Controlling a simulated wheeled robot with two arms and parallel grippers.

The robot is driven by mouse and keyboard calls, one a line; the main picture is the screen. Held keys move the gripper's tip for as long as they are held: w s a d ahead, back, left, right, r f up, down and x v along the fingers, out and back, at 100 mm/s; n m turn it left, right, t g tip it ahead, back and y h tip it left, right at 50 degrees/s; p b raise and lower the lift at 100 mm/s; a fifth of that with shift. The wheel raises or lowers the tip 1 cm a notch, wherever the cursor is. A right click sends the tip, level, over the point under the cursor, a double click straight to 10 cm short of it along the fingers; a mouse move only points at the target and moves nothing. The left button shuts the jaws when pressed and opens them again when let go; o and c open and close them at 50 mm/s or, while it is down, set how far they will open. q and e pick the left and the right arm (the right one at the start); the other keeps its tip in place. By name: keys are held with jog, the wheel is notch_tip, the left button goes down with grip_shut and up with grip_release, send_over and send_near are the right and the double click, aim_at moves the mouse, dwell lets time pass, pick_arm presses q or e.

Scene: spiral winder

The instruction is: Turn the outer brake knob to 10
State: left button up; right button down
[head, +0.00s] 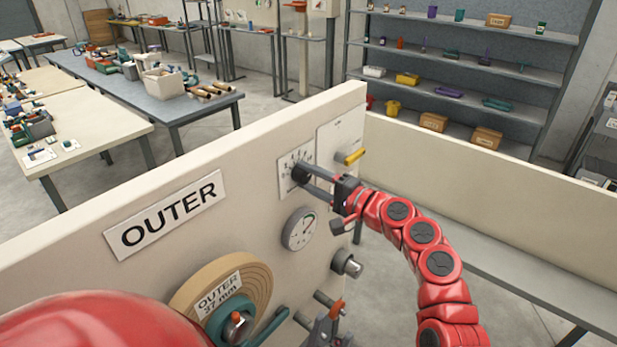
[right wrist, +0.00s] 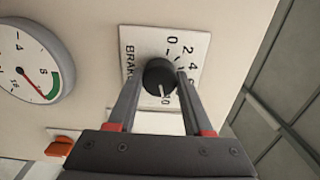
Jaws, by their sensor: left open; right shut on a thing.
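The outer brake knob (right wrist: 160,77) is black and round, on a white dial plate (right wrist: 190,45) marked BRAKE with numbers from 0 to 10. My right gripper (right wrist: 161,88) is shut on the knob, one finger on each side. In the right wrist view the knob's white mark points at or close to the 10. In the head view the knob (head: 300,172) is small and partly covered by the right fingers (head: 308,178).
A pressure gauge (head: 300,228) sits below the dial on the panel (head: 250,160) with the OUTER sign (head: 165,215). A yellow lever (head: 351,156) stands right of the dial. A tape roll (head: 185,294), a silver knob (head: 347,263) and a teal handle (head: 268,328) are lower.

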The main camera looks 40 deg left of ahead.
jog(key=shift+c, duration=1.5)
grip_release()
jog(key=s+d+b, duration=0.1)
jog(key=d+b, duration=0.4)
jog(key=d, duration=1.2)
jog(key=shift+s+d, duration=0.15)
jog(key=shift+d, duration=0.05)
